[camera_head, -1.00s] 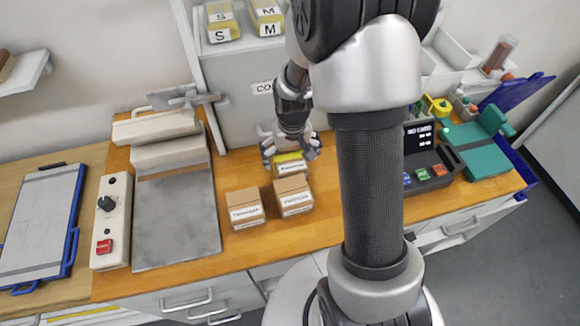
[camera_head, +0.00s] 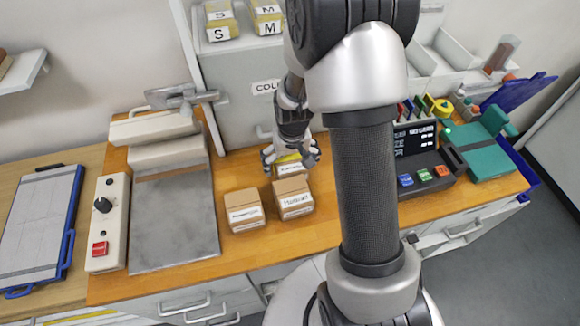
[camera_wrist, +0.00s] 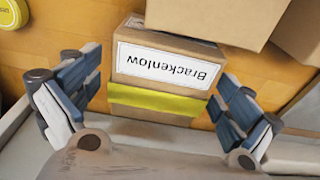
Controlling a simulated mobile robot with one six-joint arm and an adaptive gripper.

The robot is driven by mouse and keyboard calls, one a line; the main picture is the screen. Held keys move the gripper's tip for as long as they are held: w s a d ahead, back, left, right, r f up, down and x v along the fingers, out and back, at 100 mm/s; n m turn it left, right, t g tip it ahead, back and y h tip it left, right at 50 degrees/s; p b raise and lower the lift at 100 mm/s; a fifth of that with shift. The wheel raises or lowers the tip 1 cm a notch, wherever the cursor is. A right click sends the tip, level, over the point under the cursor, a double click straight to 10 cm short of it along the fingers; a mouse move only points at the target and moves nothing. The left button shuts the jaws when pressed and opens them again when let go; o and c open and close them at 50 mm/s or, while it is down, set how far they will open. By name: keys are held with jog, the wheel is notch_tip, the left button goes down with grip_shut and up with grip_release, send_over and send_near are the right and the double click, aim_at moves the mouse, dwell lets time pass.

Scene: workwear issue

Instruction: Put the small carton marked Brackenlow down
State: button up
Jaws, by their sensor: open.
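The small carton marked Brackenlow (camera_wrist: 165,72) is brown cardboard with a white label and a yellow band. In the wrist view its label reads upside down, and it appears to rest on the wooden worktop. My gripper (camera_wrist: 158,88) is open, with one finger on each side of the carton and visible gaps between fingers and carton. In the head view my gripper (camera_head: 291,157) is at the back of the worktop, over the carton (camera_head: 292,168), which is partly hidden by the gripper and a box in front.
Two brown labelled boxes, a left one (camera_head: 244,210) and a right one (camera_head: 293,197), stand just in front of the carton. A grey cabinet (camera_head: 235,85) rises behind. A grey plate (camera_head: 175,225) lies left; a dark button console (camera_head: 425,165) stands right. The worktop (camera_head: 270,250) is clear in front.

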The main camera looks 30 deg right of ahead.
jog(key=shift+c, duration=0.4)
jog(key=c, duration=1.3)
jog(key=shift+r, duration=0.1)
